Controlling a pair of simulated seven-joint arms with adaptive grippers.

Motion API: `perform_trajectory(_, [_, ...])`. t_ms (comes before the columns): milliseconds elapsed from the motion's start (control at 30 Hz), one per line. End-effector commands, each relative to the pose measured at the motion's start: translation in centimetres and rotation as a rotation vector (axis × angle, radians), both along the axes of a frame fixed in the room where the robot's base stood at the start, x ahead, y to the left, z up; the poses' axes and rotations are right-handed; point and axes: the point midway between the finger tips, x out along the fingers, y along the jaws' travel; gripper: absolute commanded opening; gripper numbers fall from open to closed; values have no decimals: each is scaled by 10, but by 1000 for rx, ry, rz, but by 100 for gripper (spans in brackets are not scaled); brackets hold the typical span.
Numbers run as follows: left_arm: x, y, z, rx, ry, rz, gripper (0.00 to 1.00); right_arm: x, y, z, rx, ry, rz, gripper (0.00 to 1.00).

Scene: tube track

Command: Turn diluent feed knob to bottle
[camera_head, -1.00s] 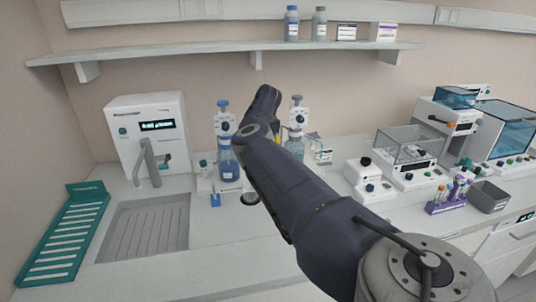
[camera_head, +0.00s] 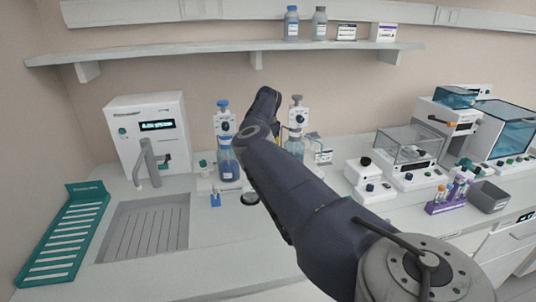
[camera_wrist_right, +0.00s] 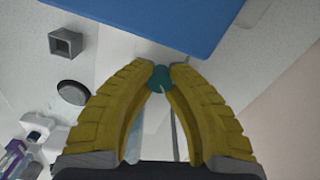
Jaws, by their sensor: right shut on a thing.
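In the right wrist view, my right gripper (camera_wrist_right: 160,75) has its yellow ribbed fingers closed on a small round teal knob (camera_wrist_right: 160,79) with a pale line on it. In the head view my dark right arm reaches towards two bottles with pump tops and hides most of the gripper and the knob. The left bottle (camera_head: 228,165) holds blue liquid. The right bottle (camera_head: 295,148) is pale blue and partly covered by the arm. My left gripper is not in view.
A white machine (camera_head: 147,138) stands left of the bottles, by a sink drainer (camera_head: 145,230) and a teal rack (camera_head: 66,238). Instruments, a purple tube rack (camera_head: 446,207) and a grey bin (camera_head: 488,197) stand at the right. A shelf (camera_head: 225,52) hangs above.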

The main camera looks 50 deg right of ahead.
Motion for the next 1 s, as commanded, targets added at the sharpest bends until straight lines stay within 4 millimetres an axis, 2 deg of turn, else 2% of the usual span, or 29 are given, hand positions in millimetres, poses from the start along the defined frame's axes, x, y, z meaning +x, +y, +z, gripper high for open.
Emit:
perform_trajectory(567, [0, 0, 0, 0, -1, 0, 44, 1, 2, -1, 3, 1, 24, 0])
perform_trajectory(767, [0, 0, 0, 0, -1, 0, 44, 1, 2, -1, 3, 2, 121, 0])
perform_trajectory(1000, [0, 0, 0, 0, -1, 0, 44, 0, 3, -2, 4, 2, 328, 0])
